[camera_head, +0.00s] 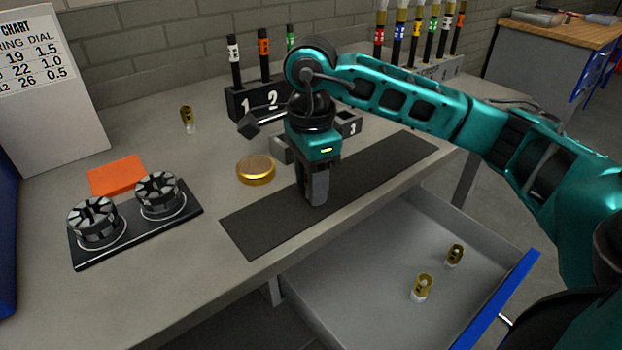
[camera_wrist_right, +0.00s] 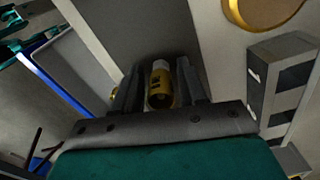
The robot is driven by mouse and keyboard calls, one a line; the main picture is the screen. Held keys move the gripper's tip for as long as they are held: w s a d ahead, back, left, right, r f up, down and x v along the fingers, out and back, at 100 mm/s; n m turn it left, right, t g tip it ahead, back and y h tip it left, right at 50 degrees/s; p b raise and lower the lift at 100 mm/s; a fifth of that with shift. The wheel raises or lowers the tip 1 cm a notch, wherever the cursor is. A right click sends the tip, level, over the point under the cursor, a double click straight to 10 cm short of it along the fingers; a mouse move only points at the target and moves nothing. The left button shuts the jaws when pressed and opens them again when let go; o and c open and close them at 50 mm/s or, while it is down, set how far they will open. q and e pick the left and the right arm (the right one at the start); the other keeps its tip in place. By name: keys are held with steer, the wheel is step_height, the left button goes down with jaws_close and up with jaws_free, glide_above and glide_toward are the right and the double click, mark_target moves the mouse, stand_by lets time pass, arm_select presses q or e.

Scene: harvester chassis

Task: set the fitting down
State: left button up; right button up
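My right gripper (camera_head: 318,198) points down over the dark mat (camera_head: 250,228) on the workbench, its fingertips close to the mat. In the right wrist view, a brass fitting with a pale end (camera_wrist_right: 160,85) sits between the two fingers of my right gripper (camera_wrist_right: 161,82), which are closed in on its sides. The fingers hide this fitting in the head view. Whether it touches the mat cannot be told. Other brass fittings lie in the open drawer (camera_head: 335,290), and one (camera_head: 188,118) stands at the back left of the bench. My left gripper is not in view.
A round brass disc (camera_head: 256,170) lies left of my right gripper. A black tray with two round chucks (camera_head: 135,225) and an orange pad (camera_head: 117,176) are further left. Numbered holder blocks (camera_head: 262,100) stand behind. The mat is otherwise clear.

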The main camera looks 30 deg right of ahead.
steer(key=shift+o, duration=0.7)
steer(key=shift+r, duration=0.1)
steer(key=shift+r, duration=0.2)
step_height(320, 180, up, 12)
steer(key=p, duration=0.2)
steer(key=shift+f, duration=0.15)
